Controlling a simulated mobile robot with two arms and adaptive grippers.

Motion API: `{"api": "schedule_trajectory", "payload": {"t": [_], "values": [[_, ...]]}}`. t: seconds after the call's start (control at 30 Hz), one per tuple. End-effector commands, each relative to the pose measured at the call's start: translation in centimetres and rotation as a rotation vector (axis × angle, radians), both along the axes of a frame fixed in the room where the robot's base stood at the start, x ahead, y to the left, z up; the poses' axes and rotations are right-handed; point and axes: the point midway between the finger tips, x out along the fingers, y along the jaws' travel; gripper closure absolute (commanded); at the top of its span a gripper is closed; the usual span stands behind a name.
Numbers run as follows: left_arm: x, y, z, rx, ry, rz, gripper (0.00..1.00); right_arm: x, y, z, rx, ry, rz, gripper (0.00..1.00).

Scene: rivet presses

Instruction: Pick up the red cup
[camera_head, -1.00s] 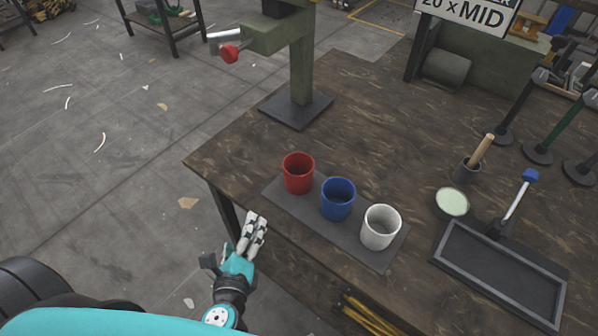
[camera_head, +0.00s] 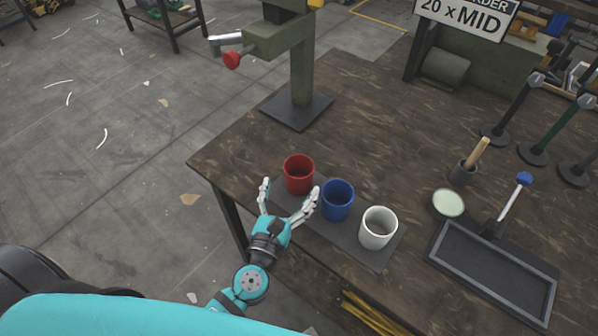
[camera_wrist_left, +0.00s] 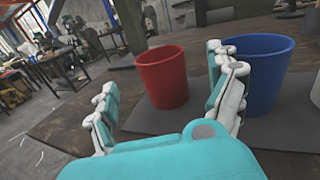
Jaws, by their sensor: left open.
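The red cup (camera_head: 298,175) stands upright at the left end of a dark mat (camera_head: 382,258) on the wooden workbench. A blue cup (camera_head: 338,201) and a white cup (camera_head: 378,228) stand in a row to its right. My left gripper (camera_head: 290,194) is open and empty at the near edge of the bench, its fingers spread towards the red cup. In the left wrist view the red cup (camera_wrist_left: 163,77) shows ahead between the spread fingers, apart from them. The right finger there overlaps the edge of the blue cup (camera_wrist_left: 256,72). My right gripper is not in view.
A press (camera_head: 302,75) with a red-knobbed lever stands behind the cups. To the right are a dark tray (camera_head: 490,275), a pale round dish (camera_head: 448,203), a holder with a wooden handle (camera_head: 463,172) and several upright levers. Bench top left of the red cup is clear.

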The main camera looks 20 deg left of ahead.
Motion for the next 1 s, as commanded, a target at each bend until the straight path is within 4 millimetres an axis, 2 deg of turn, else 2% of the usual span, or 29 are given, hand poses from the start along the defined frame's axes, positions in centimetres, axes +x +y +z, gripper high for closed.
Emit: {"api": "schedule_trajectory", "payload": {"t": [0.1, 0.33, 0.6, 0.9, 1.0], "values": [[1.6, 0.0, 0.1, -0.001, 0.000, 0.001, 0.10, 0.1, 0.0, 0.6, 0.000, -0.001, 0.000, 1.00], [3.2, 0.0, 0.0, 0.000, 0.000, 0.001, 0.10, 0.1, 0.0, 1.0, 0.000, -0.002, 0.000, 1.00], [6.9, -0.1, -0.3, -0.001, 0.000, 0.001, 0.10, 0.1, 0.0, 1.7, 0.000, -0.002, 0.000, 1.00], [7.3, 0.0, -0.5, -0.001, 0.001, 0.001, 0.10, 0.2, 0.0, 1.7, 0.001, -0.003, 0.000, 1.00], [7.3, 0.0, -0.5, -0.001, 0.001, 0.001, 0.23, 0.2, 0.1, 1.7, 0.001, -0.003, 0.000, 1.00]]}}
